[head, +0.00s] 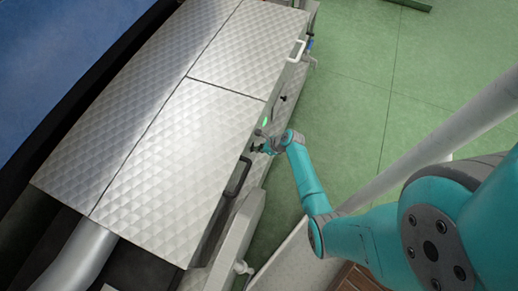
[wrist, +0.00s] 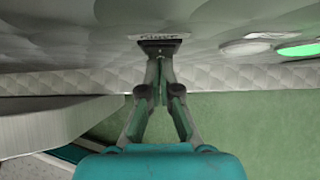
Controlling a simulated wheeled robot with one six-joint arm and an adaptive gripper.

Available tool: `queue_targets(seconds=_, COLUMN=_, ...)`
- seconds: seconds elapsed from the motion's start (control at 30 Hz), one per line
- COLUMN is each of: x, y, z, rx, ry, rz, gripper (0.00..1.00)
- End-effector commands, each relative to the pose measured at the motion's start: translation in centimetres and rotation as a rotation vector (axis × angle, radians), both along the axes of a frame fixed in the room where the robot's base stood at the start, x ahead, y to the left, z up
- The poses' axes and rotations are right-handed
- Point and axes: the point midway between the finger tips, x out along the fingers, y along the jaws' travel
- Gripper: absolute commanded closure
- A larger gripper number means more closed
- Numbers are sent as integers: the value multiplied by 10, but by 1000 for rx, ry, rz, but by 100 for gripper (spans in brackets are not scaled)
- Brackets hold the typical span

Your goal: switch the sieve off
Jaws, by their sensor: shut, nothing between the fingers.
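The steel machine (head: 165,125) with quilted covers fills the left and middle of the head view. My gripper (head: 258,147) is at its right side, close below a small green light (head: 265,121). In the wrist view my gripper (wrist: 159,60) is shut with nothing between its fingers. Its tips are at a dark block (wrist: 160,43) on the machine's panel, seemingly touching it. A small label (wrist: 160,36) sits beside the block, its text too unclear to read. To the right are a pale round button (wrist: 245,47) and a lit green one (wrist: 300,50).
A dark handle (head: 238,177) and a pale handle (head: 297,50) stick out from the machine's side. A thick pipe (head: 82,256) leaves its lower end. Green floor (head: 345,90) lies open to the right. A wooden crate-like thing (head: 355,279) stands at the bottom.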

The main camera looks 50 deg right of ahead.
Motion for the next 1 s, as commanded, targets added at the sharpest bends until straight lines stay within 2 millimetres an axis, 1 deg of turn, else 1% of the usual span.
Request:
queue_targets(seconds=0.17, x=1, y=0, z=-1, rx=0, ry=0, rz=0, gripper=100)
queue_targets(seconds=0.27, x=7, y=2, z=-4, rx=0, ry=0, rz=1, gripper=100)
queue_targets(seconds=0.33, x=7, y=2, z=-7, rx=1, ry=0, rz=-1, gripper=100)
queue_targets(seconds=0.63, x=8, y=2, z=-6, rx=0, ry=-4, rz=2, gripper=100)
queue_targets(seconds=0.77, x=9, y=3, z=-3, rx=0, ry=-6, rz=2, gripper=100)
queue_targets(seconds=1.0, x=12, y=1, z=9, rx=-3, ry=-13, rz=2, gripper=100)
